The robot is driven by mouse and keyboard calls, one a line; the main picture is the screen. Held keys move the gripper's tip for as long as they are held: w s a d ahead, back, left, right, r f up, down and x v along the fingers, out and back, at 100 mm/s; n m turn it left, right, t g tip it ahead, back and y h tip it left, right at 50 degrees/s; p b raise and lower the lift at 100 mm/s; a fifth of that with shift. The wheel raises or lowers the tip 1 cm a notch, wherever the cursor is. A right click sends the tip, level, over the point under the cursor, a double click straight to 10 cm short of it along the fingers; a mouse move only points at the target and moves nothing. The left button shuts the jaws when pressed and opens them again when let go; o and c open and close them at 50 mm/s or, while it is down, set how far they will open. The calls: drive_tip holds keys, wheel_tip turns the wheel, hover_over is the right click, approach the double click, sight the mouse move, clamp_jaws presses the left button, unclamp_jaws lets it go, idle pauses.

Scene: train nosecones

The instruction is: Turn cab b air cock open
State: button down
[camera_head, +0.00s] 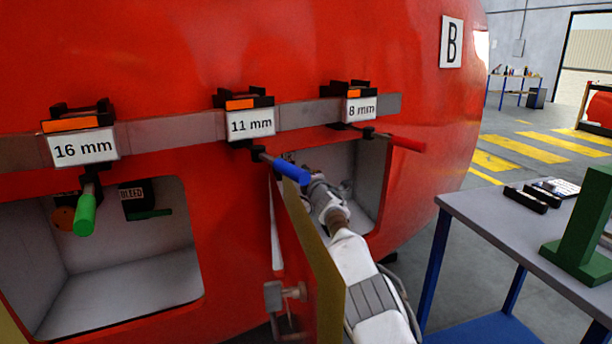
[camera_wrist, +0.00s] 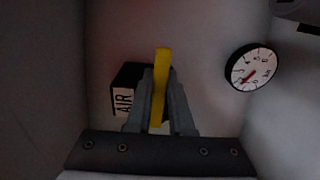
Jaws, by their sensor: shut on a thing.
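The cab is the red rounded nosecone with a "B" plate (camera_head: 451,42). My gripper (camera_wrist: 160,100) is inside its right-hand recess (camera_head: 370,185), seen past an open hatch door (camera_head: 318,250). In the wrist view the two grey fingers are shut on the yellow air cock handle (camera_wrist: 162,62). The handle points up in that picture, between the fingers. Beside it on the left is a black block with an "AIR" label (camera_wrist: 124,101). In the head view my arm hides the handle.
A pressure gauge (camera_wrist: 251,67) is on the recess wall. A rail holds tools: green (camera_head: 85,214), blue (camera_head: 285,168) and red (camera_head: 400,142) handles hang out near the openings. A left recess (camera_head: 120,290) has a "BLEED" label. A table (camera_head: 500,225) stands right.

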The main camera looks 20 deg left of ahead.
drive_tip(key=shift+r, duration=0.1)
drive_tip(key=c, duration=0.8)
unclamp_jaws()
drive_tip(key=shift+s, duration=0.1)
